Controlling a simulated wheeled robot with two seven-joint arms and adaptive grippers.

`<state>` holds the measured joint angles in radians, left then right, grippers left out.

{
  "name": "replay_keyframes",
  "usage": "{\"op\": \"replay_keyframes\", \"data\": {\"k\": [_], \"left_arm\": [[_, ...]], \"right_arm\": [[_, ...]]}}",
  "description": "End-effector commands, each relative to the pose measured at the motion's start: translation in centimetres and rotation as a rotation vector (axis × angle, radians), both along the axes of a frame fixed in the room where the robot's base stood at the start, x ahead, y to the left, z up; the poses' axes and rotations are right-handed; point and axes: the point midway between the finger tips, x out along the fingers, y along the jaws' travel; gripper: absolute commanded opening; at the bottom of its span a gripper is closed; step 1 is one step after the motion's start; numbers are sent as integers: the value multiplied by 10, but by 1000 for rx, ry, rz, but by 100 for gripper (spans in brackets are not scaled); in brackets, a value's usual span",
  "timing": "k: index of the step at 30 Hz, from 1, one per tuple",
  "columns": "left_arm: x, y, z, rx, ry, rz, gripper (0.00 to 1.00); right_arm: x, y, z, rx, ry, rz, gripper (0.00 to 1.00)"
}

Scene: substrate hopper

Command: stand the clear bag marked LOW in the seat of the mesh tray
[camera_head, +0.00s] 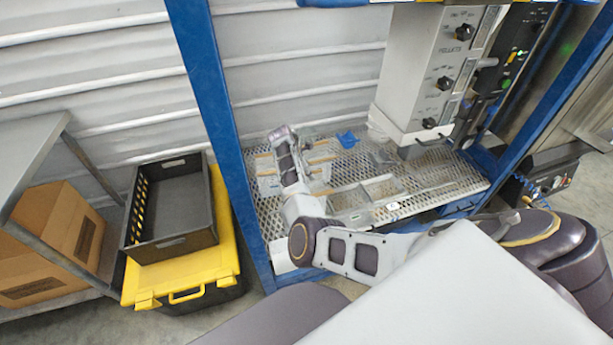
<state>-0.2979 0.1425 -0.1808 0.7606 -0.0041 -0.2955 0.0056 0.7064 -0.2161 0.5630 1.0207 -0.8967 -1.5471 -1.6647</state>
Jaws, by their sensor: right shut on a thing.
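The mesh tray (455,172) spreads across the blue frame under the grey hopper. My right arm reaches in from the right and bends up over the tray's left part. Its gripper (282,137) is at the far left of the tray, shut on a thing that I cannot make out. Clear items with tan strips (320,160) lie around and behind the wrist. They may be clear bags, but no LOW mark is readable. Clear low-walled compartments (382,188) sit mid-tray. I cannot tell which is the seat. My left gripper is not in view.
The grey hopper (425,75) with knobs hangs over the tray's right half. A blue object (347,139) lies at the back. Blue posts (215,100) bound the frame. At left are a black crate (150,245) on a yellow-lidded box (205,272) and a cardboard box (50,245).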

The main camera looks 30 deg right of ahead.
Motion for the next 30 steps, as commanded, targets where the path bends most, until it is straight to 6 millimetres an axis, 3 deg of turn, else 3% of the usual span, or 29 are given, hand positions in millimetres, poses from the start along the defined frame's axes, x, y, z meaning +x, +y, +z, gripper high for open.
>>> {"op": "replay_keyframes", "data": {"k": [30], "left_arm": [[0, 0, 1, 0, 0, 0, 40]], "right_arm": [[0, 0, -6, -1, 0, 1, 0]]}}
